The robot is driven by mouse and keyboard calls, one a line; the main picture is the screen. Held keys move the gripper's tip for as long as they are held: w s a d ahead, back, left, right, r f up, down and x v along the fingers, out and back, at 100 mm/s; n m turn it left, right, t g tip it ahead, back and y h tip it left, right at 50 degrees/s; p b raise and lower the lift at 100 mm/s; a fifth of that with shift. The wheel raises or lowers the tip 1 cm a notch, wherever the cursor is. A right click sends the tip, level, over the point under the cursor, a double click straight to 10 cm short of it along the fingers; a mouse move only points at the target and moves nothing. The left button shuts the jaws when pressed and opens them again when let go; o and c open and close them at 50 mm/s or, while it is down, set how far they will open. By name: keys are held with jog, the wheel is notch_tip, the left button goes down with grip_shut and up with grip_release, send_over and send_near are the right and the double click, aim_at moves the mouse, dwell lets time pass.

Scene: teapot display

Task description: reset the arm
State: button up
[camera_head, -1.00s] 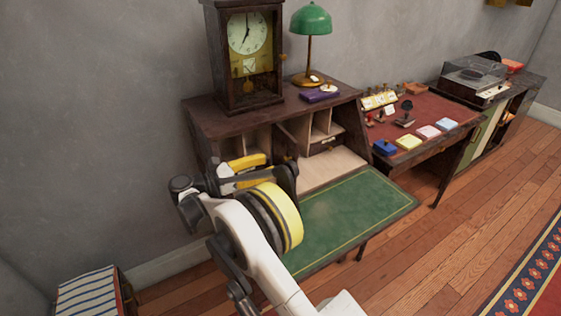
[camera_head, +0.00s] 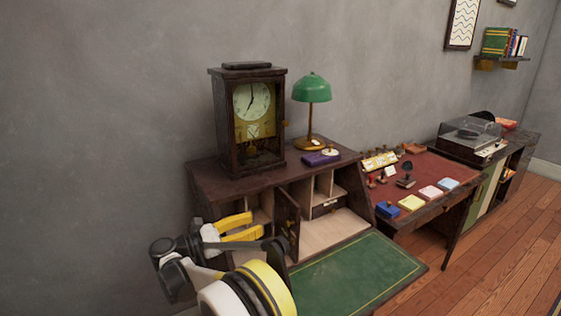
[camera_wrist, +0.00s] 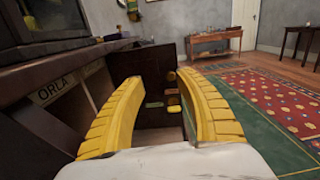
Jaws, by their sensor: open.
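My gripper (camera_head: 240,227) has yellow fingers and is in front of the left cubbyholes of the writing desk (camera_head: 196,176). In the wrist view my gripper (camera_wrist: 160,100) is open, its two ridged yellow fingers apart with nothing held between them. Beyond the fingers is a dark wooden panel with brass-coloured fittings, which looks like the small cabinet door (camera_head: 287,222) standing open in the head view. My arm covers the lower left part of the desk.
A clock (camera_head: 249,120), a green lamp (camera_head: 311,90) and a purple box (camera_head: 315,159) stand on the desk top. The green writing surface (camera_head: 355,272) is clear. A red-topped desk (camera_head: 432,170) and a turntable (camera_head: 468,135) stand to the right. A label reads "ORLA" in the wrist view.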

jog(key=w+d+r+n+t+y, duration=0.1)
jog(key=w+d+r+n+t, duration=0.2)
jog(key=r, duration=0.5)
jog(key=w+d+r+n+t+y, duration=0.1)
jog(key=w+r+n+t, duration=0.25)
jog(key=r, duration=0.45)
jog(key=w+d+r+n+t+y, duration=0.2)
jog(key=r+n, duration=0.2)
jog(key=r, duration=0.3)
jog(key=s+d+r+n+t+y, duration=0.2)
jog(key=r+n+y, duration=0.4)
jog(key=n, duration=0.3)
jog(key=s+d+r+n+t+y, duration=0.1)
jog(key=r+n+t+y, duration=0.1)
jog(key=r+n+y, duration=0.55)
jog(key=s+d+f+n+g, duration=0.5)
jog(key=s+f, duration=0.5)
jog(key=s, duration=0.2)
jog(key=s+d+f+n+g+h, duration=0.1)
jog(key=s+d+f+n+g, duration=0.4)
jog(key=s+d+f+n, duration=0.3)
jog(key=s+d+f+n+g+h, duration=0.1)
jog(key=s+d+f+n+g, duration=0.4)
jog(key=s+f, duration=0.8)
jog(key=s+d+n, duration=0.2)
jog(key=s+d, duration=0.1)
jog(key=s, duration=0.2)
jog(key=shift+s+f, duration=0.2)
jog(key=shift+f, duration=0.2)
jog(key=shift+n, duration=0.3)
